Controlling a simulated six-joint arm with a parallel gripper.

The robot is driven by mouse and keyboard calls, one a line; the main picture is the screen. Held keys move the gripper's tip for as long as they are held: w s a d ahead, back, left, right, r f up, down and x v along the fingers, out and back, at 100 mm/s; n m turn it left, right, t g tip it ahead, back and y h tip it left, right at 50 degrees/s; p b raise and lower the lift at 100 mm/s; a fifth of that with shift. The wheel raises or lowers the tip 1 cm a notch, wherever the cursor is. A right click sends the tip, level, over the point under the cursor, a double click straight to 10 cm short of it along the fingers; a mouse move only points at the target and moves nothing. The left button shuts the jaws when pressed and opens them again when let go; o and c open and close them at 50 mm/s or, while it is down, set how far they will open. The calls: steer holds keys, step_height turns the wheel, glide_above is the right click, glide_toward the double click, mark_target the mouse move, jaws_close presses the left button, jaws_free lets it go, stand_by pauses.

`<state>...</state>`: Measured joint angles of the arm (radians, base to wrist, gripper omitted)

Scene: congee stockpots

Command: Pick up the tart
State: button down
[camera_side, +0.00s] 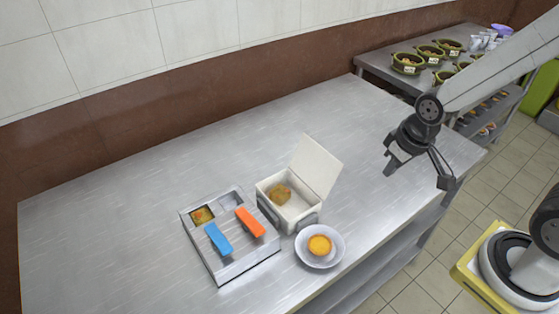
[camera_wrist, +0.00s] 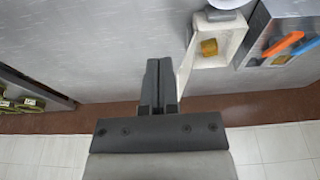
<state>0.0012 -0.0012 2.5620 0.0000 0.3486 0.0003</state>
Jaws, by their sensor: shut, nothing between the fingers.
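The tart (camera_side: 319,244) is round and yellow-orange. It sits in a white bowl (camera_side: 336,258) near the front edge of the steel table in the side view. In the wrist view only part of the white bowl (camera_wrist: 228,3) shows at the top edge, and the tart is out of sight. My gripper (camera_side: 388,170) is above the table's right part, up and to the right of the bowl, well apart from the tart. In the wrist view my gripper (camera_wrist: 159,64) has its fingers together with nothing between them.
An open white box (camera_side: 301,216) with a brown item (camera_side: 279,194) stands beside the bowl, its lid raised. The table's left and back are clear. Green pots (camera_side: 407,63) stand on another table behind.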

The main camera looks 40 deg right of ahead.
stand_by(0.3)
jaws_free()
steer(key=shift+w, duration=0.1)
steer(key=w+a+f+m, duration=0.1)
steer(key=a+f+m, duration=0.2)
steer(key=a, duration=0.1)
steer(key=w+a+f+m+g, duration=0.1)
steer(key=a+f+m, duration=0.2)
steer(key=a+f, duration=0.1)
steer(key=w+a+f+m+g, duration=0.1)
steer(key=a+f+m, duration=0.2)
steer(key=a, duration=0.1)
steer(key=shift+w+a+f+m, duration=0.15)
steer(key=shift+a+f+m, duration=0.15)
steer(key=shift+a+f, duration=0.1)
steer(key=shift+a+f+m+g, duration=0.3)
steer(key=shift+a+f+m, duration=0.1)
steer(key=shift+a+f, duration=0.1)
